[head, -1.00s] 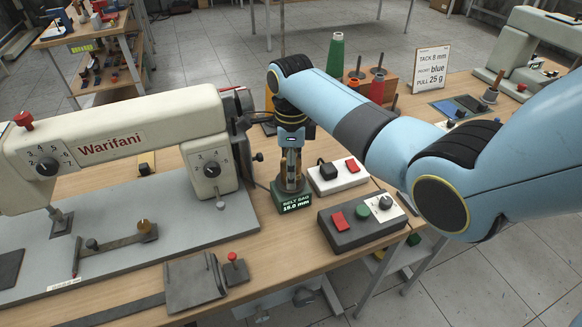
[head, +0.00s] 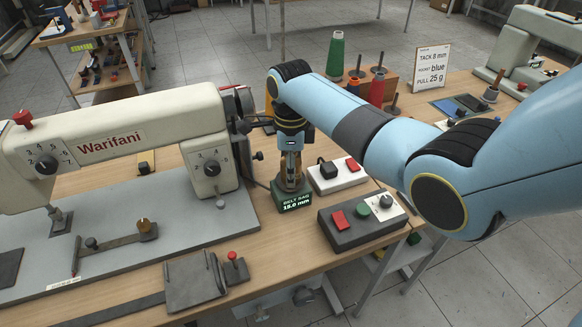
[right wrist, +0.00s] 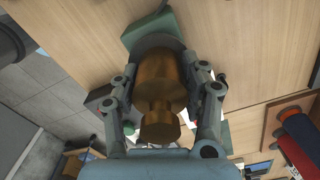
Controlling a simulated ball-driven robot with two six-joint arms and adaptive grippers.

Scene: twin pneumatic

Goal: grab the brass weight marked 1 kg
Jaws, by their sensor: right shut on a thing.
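The brass weight (right wrist: 160,80) fills the middle of the right wrist view, a wide body with a neck and a knob. Its 1 kg marking cannot be read. My right gripper (right wrist: 163,66) has one finger on each side of the weight and is shut on it. In the head view my right gripper (head: 291,163) points down over a small dark green block (head: 297,203) lettered BELT SAG, with the weight mostly hidden between the fingers. I cannot tell whether the weight still touches its support. My left gripper is not in view.
A Warifani sewing machine (head: 110,140) stands close on the left. A white switch box (head: 338,176) and a dark one (head: 345,232) sit just right of the gripper. Cone spools, including a green one (head: 336,55), and a sign (head: 431,68) stand behind.

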